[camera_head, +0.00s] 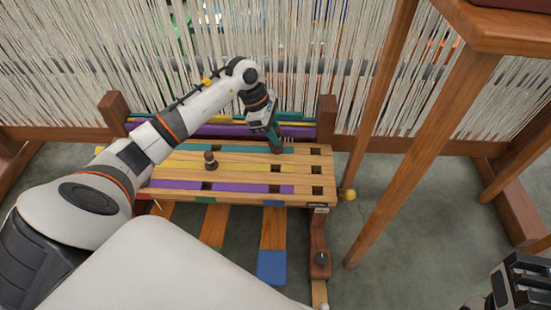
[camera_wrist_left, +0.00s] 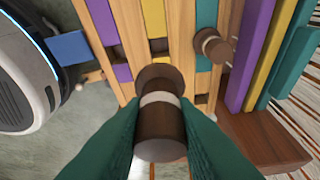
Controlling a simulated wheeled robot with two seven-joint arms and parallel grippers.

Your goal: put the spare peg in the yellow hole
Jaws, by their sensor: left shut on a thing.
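My left gripper (camera_head: 275,146) is shut on a dark brown peg with a pale band (camera_wrist_left: 160,115). It holds the peg over the right part of the slotted wooden board (camera_head: 255,200), near the teal strip. The left wrist view shows the peg between the teal fingers; its lower end hides what lies beneath. A yellow strip with dark square holes (camera_head: 275,168) runs along the middle of the board, between teal and purple strips. A second brown peg (camera_head: 210,158) stands on the board further left; it also shows in the left wrist view (camera_wrist_left: 212,45). My right gripper (camera_head: 520,285) is partly visible at the lower right.
Pale warp threads (camera_head: 80,70) and coloured bars (camera_head: 215,131) are behind the board. Coloured treadles (camera_head: 271,265) lie below.

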